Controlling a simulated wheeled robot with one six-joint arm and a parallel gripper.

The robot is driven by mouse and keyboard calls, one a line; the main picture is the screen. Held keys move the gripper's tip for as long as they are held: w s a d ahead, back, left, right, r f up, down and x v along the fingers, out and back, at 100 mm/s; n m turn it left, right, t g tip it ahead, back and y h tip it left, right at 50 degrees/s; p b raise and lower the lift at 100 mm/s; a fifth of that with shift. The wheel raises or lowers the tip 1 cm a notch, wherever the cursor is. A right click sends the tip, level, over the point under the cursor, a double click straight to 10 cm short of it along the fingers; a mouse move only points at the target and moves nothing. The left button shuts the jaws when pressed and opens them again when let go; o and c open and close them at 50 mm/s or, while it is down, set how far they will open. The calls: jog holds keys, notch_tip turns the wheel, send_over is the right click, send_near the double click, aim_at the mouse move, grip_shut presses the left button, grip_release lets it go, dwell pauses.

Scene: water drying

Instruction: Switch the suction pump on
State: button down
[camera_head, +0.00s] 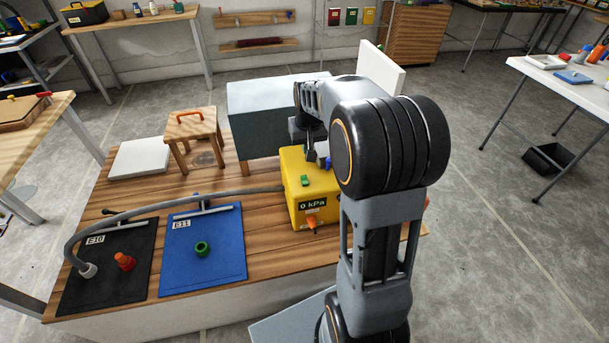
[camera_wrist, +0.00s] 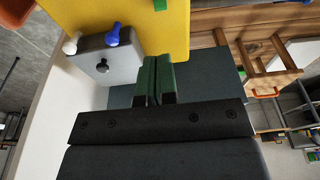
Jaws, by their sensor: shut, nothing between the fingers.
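The yellow suction pump (camera_head: 305,166) stands on the wooden bench, with a grey hose (camera_head: 200,194) running left from it. Its display (camera_head: 312,204) reads 0 kPa. A small green button (camera_head: 304,181) sits on its top, and an orange knob (camera_head: 311,221) is on its front. My gripper (camera_head: 310,147) is near the pump's back edge, partly hidden by its own wrist. In the wrist view, my gripper (camera_wrist: 157,60) has its green-padded fingers shut together and empty. The green button (camera_wrist: 160,5) shows ahead of the fingertips, apart from them, on the yellow top (camera_wrist: 120,15).
A grey box with a blue knob (camera_wrist: 112,35) and a white knob (camera_wrist: 70,46) is beside the pump. A black mat (camera_head: 80,290) and a blue mat (camera_head: 190,275) lie left. A stool (camera_head: 195,128) and a large grey box (camera_head: 255,110) stand behind.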

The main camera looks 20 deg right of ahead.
aim_at(303, 177)
jog(key=w+f+b, duration=0.1)
jog(key=f, duration=0.8)
jog(key=w+f+b, duration=0.1)
jog(key=f, duration=0.3)
jog(key=shift+w+d+f+b, duration=0.25)
jog(key=shift+w+f+b, duration=0.05)
jog(key=shift+f+b, duration=0.1)
jog(key=shift+a, duration=0.15)
